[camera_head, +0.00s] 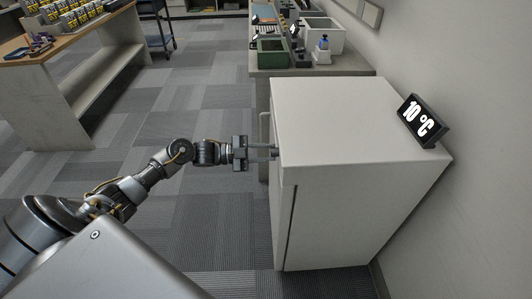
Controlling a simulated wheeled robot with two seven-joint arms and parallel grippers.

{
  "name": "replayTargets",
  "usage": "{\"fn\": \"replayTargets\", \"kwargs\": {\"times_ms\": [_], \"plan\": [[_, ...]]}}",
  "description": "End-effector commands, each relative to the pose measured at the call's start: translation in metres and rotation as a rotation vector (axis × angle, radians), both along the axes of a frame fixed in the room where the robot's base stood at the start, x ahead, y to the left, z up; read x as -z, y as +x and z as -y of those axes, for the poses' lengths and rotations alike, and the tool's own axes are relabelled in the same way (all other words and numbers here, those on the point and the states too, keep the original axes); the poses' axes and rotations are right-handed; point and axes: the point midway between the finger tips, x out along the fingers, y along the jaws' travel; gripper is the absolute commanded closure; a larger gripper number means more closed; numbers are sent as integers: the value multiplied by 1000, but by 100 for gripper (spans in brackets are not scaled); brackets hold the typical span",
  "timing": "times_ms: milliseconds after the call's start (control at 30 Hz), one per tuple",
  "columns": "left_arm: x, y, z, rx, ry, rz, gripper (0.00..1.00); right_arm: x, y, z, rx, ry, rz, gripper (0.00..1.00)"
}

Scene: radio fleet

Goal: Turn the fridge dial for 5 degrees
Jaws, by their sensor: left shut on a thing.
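The white fridge (335,120) stands at the right, its front facing left. My right gripper is not in view.
A pale handle (264,130) sticks out from the fridge front just behind my left gripper. A counter (300,71) with a green bin (271,53) and a white bin (322,33) stands behind the fridge. A wooden-topped table (75,36) is at the upper left. The carpet between is clear.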

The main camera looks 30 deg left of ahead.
Motion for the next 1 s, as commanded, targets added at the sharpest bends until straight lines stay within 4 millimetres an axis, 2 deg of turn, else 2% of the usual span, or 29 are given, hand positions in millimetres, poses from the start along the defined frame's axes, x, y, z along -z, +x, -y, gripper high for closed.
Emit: {"fn": "replayTargets", "kwargs": {"times_ms": [67,100,233,500,633,1000], "plan": [[0,0,0,0,1,-2,96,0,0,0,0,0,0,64],[0,0,0,0,1,-2,68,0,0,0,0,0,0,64],[0,0,0,0,1,-2,51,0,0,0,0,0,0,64],[0,0,0,1,0,-1,51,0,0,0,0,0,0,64],[2,-5,-8,-1,2,-2,51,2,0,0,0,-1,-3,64],[3,-45,-66,-1,3,-4,51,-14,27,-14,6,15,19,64]]}}
